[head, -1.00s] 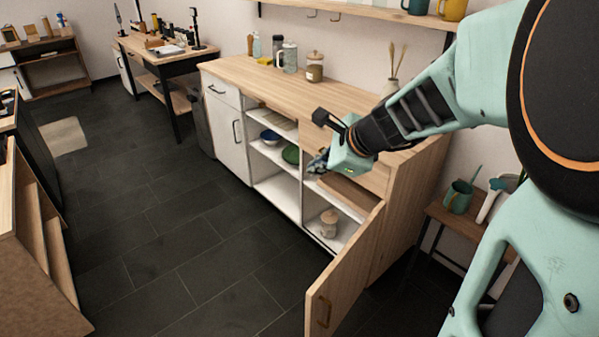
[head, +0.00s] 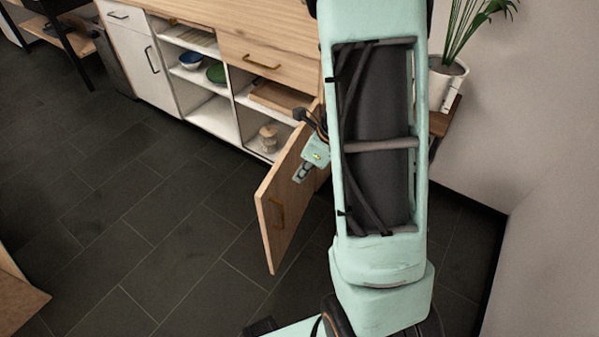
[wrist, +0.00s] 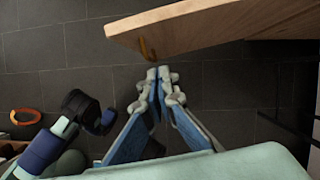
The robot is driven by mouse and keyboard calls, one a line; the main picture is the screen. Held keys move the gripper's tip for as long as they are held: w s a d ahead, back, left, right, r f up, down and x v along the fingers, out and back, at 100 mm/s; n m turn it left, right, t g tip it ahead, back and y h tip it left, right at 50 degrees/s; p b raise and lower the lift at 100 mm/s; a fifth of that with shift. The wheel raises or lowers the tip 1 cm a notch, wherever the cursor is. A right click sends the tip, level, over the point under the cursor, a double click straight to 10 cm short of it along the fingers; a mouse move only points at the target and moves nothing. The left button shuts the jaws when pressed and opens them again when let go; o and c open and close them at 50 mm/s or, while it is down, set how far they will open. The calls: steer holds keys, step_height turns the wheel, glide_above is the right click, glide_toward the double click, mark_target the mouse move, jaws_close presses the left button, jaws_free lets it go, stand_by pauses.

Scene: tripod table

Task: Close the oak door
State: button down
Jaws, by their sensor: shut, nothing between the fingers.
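The oak door (head: 283,200) stands open at the right end of the cabinet, swung out over the floor, with a brass handle (head: 276,212) on its face. In the wrist view the door (wrist: 215,28) crosses the top of the picture, and its handle (wrist: 147,48) shows beyond the fingertips. My gripper (head: 300,178) is shut and empty. In the head view it is low beside the door's right, outer side; in the wrist view the closed fingertips (wrist: 157,73) are just below the door's edge. I cannot tell whether they touch it.
The cabinet's open shelves hold a blue bowl (head: 191,60), a green bowl (head: 216,73), a wooden board (head: 284,98) and a small jar (head: 268,138). An oak drawer (head: 262,60) above is shut. A potted plant (head: 447,80) stands at the right by the wall. The dark floor left of the door is clear.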

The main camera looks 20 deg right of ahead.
mark_target(273, 190)
steer(key=w+a+f+b, duration=0.2)
steer(key=w+a+f, duration=0.2)
steer(key=f, duration=0.1)
steer(key=shift+w+a+f, duration=0.15)
steer(key=shift+a+f, duration=0.2)
steer(key=shift+f, duration=0.05)
steer(key=shift+a, duration=0.1)
